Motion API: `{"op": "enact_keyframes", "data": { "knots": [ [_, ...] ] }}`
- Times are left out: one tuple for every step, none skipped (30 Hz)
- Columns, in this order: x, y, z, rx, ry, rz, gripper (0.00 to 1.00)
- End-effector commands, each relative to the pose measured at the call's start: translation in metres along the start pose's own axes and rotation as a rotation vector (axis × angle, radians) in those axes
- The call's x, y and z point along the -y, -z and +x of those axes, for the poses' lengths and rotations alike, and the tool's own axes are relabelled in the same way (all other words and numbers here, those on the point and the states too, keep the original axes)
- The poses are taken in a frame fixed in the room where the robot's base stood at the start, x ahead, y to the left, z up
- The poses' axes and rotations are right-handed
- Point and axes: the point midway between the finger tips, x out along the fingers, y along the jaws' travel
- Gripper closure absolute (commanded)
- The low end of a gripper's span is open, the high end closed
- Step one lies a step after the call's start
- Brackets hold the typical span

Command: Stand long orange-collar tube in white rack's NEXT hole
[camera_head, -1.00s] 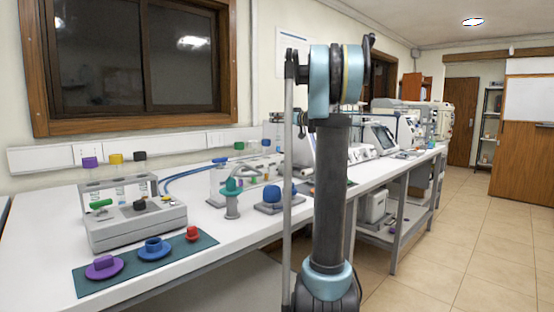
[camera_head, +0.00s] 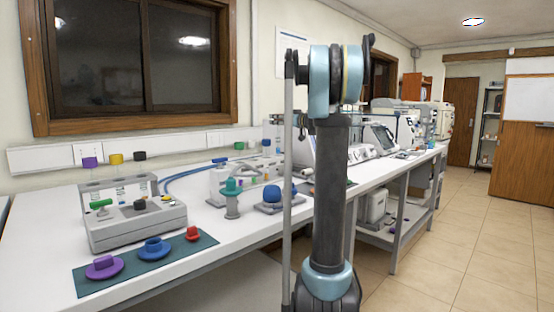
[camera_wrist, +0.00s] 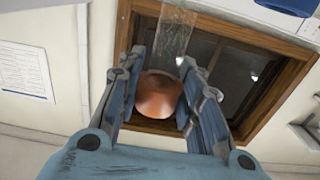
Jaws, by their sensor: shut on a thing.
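In the wrist view my gripper (camera_wrist: 158,68) is shut on the orange collar (camera_wrist: 157,96) of a tube. The tube's clear glass body (camera_wrist: 177,30) runs from the collar to the top edge of that picture. My gripper and the tube do not show in the head view, where my own arm stands in the middle. A pale rack (camera_head: 216,184) stands on the bench left of my arm, with green-capped (camera_head: 239,146) and blue-capped (camera_head: 266,143) tubes at it. Its holes are too small to make out.
A grey device (camera_head: 135,232) stands on the left of the bench, with purple, yellow and black caps behind it. A dark green mat (camera_head: 125,281) holds purple, blue and red pieces. A teal-topped stand (camera_head: 232,203) is near the pale rack. A blue object (camera_wrist: 285,5) edges into the wrist view.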

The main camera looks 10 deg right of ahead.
Motion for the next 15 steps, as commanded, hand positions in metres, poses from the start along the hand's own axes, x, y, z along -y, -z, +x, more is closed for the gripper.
{"op": "enact_keyframes", "data": {
  "knots": [
    [0.0, -0.002, 0.0, 0.0, 0.0, 0.0, 1.0],
    [0.0, -0.003, 0.0, 0.0, 0.0, 0.0, 1.0],
    [0.0, -0.004, 0.0, 0.0, 0.0, 0.0, 1.0],
    [0.0, -0.005, 0.0, 0.0, 0.0, 0.0, 1.0],
    [0.0, -0.006, 0.0, 0.0, 0.0, 0.0, 1.0],
    [0.0, -0.007, 0.0, 0.0, 0.0, 0.0, 1.0],
    [0.0, -0.008, 0.0, 0.0, 0.0, 0.0, 1.0],
    [0.0, -0.009, 0.0, 0.0, 0.0, 0.0, 1.0],
    [0.0, -0.01, 0.0, 0.0, 0.0, 0.0, 1.0],
    [0.0, -0.011, 0.0, 0.0, 0.0, 0.0, 1.0],
    [0.0, -0.012, 0.0, 0.0, 0.0, 0.0, 1.0],
    [0.0, -0.014, 0.0, 0.0, 0.0, 0.0, 1.0],
    [0.0, -0.015, 0.0, 0.0, 0.0, 0.0, 1.0],
    [0.0, -0.016, 0.0, 0.0, 0.0, 0.0, 1.0],
    [0.0, -0.017, 0.0, 0.0, 0.0, 0.0, 1.0]
  ]
}}
